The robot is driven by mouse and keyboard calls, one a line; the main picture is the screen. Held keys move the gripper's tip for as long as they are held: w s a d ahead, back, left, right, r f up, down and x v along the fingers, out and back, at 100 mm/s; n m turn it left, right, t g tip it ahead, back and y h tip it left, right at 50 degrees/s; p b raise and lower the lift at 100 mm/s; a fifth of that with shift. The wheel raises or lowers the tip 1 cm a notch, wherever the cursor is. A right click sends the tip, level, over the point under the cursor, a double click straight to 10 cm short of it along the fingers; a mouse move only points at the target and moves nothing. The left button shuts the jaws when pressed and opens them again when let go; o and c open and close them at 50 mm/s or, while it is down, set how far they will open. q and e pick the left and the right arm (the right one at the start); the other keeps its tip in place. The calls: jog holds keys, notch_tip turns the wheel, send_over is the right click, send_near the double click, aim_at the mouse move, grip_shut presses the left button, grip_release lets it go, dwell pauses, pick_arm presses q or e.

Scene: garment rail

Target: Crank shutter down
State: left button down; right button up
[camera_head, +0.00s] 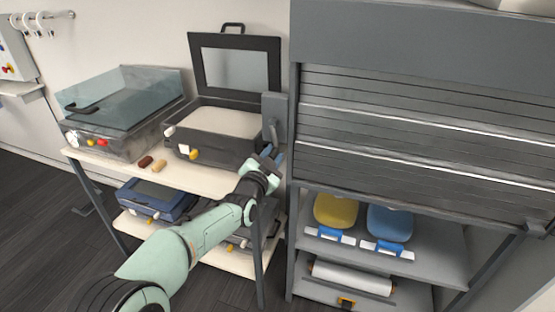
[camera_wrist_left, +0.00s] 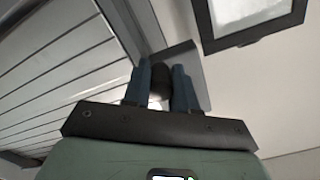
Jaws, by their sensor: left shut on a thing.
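The grey slatted shutter (camera_head: 420,150) hangs partway down the cabinet front in the head view. Its lower edge is above the open shelves. Its slats also show at the left of the left wrist view (camera_wrist_left: 55,85). The crank (camera_head: 272,128) is on a grey box on the cabinet's left side. My left gripper (camera_head: 271,158) is at the low end of the crank. In the left wrist view my left gripper (camera_wrist_left: 162,84) is shut on the dark crank knob (camera_wrist_left: 159,78), which is between the fingers and partly hidden. My right gripper is not in view.
A bench (camera_head: 215,182) left of the cabinet carries an open-lidded dark machine (camera_head: 205,150) and a clear-lidded box (camera_head: 110,130). Yellow (camera_head: 336,211) and blue (camera_head: 390,223) items stand on the cabinet shelf. A roll (camera_head: 350,277) lies below.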

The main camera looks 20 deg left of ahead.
pick_arm(q)
jog(key=shift+a+f+m+b, duration=0.1)
jog(key=shift+a+m+b, duration=0.35)
jog(key=shift+a+m, duration=0.6)
jog(key=shift+d, duration=0.2)
jog(key=c, duration=0.9)
grip_release()
jog(key=s, duration=1.3)
jog(key=shift+s+a, duration=0.2)
jog(key=shift+a, duration=0.05)
